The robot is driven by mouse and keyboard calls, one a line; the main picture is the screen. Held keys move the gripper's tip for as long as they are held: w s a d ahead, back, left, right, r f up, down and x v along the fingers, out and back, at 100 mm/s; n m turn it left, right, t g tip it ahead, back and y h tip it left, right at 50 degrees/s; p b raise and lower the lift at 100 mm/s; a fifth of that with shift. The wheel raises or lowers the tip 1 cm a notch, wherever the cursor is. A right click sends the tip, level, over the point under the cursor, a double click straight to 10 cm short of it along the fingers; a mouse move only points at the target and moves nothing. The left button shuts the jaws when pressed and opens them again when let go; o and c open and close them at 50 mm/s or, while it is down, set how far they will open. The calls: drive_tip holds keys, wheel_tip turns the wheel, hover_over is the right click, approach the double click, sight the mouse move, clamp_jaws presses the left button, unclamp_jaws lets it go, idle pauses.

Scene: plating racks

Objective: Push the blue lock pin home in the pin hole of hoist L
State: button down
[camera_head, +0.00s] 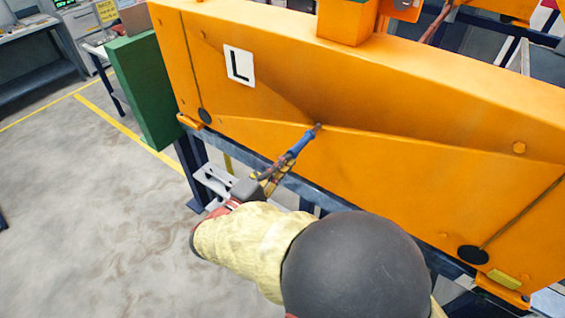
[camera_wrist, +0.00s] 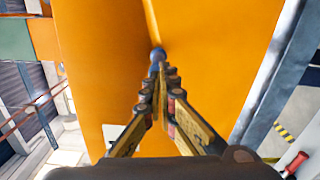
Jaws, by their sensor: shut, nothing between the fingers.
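Hoist L is the large orange beam (camera_head: 380,130) with a white "L" label (camera_head: 239,65); its orange face also fills the middle of the wrist view (camera_wrist: 205,40). The blue lock pin (camera_head: 303,143) has its far, darker end at the beam's face, where the pin hole seems to be; the hole is hidden. Much of its blue length stands out, slanting toward me. My gripper (camera_head: 286,162) is shut and empty, its fingertips behind the pin's near end. In the wrist view, the pin's blue round end (camera_wrist: 157,54) lies right ahead of the fingertips (camera_wrist: 162,70); I cannot tell whether they touch.
A green block (camera_head: 144,92) stands at the beam's left end. A blue-grey rail (camera_head: 325,192) runs under the beam, above a light grey bracket (camera_head: 213,180). Open floor (camera_head: 80,190) with yellow lines lies to the left.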

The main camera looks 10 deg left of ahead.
drive_tip(key=shift+b+x, duration=0.95)
drive_tip(key=shift+x, duration=1.55)
idle(0.4)
drive_tip(key=shift+b+v, duration=0.85)
drive_tip(key=shift+v, duration=0.7)
approach(294, 152)
drive_tip(key=s+a, duration=0.1)
drive_tip(key=s+a+f, duration=0.1)
drive_tip(key=s, duration=0.1)
drive_tip(key=shift+f, duration=0.15)
